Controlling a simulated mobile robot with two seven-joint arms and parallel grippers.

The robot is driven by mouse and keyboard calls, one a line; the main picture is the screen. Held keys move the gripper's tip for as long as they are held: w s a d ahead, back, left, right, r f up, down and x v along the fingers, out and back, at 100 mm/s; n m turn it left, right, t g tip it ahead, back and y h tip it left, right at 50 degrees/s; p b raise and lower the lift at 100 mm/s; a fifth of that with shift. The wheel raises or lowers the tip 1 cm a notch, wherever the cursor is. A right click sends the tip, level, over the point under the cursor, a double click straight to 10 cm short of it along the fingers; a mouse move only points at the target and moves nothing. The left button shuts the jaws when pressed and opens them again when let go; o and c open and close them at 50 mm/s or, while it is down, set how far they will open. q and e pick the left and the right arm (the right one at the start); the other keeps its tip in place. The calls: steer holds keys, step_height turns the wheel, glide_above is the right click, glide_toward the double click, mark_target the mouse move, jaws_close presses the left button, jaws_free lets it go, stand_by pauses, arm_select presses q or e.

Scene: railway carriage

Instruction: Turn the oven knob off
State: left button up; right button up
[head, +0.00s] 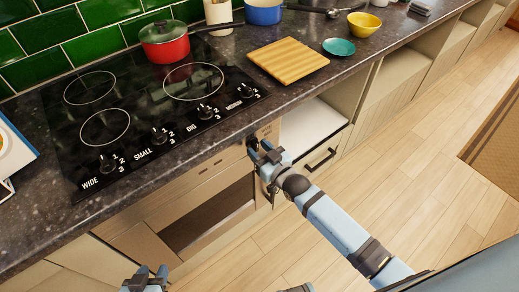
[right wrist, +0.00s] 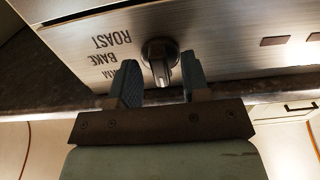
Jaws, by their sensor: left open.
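The oven knob (right wrist: 160,60) is a dark round dial with a raised grip bar on the oven's metal front panel (right wrist: 220,40). In the right wrist view, upside-down labels ROAST, BAKE and a partly hidden one stand to its left. My right gripper (right wrist: 158,85) is open, with one finger on each side of the knob and gaps between. In the head view the right gripper (head: 262,153) is at the right end of the oven (head: 190,185) panel and largely covers the knob. My left gripper (head: 146,277) is open and empty at the bottom edge, away from the oven front.
The dark countertop (head: 35,215) overhangs the panel. A black cooktop (head: 140,110) with several knobs lies above, with a red pot (head: 165,45) at its back. An open drawer (head: 310,125) with a dark handle (head: 320,160) stands right of my right gripper.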

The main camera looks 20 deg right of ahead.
steer(key=shift+s, duration=0.1)
steer(key=v, duration=1.3)
steer(key=shift+s+d, duration=0.15)
steer(key=shift+s, duration=0.15)
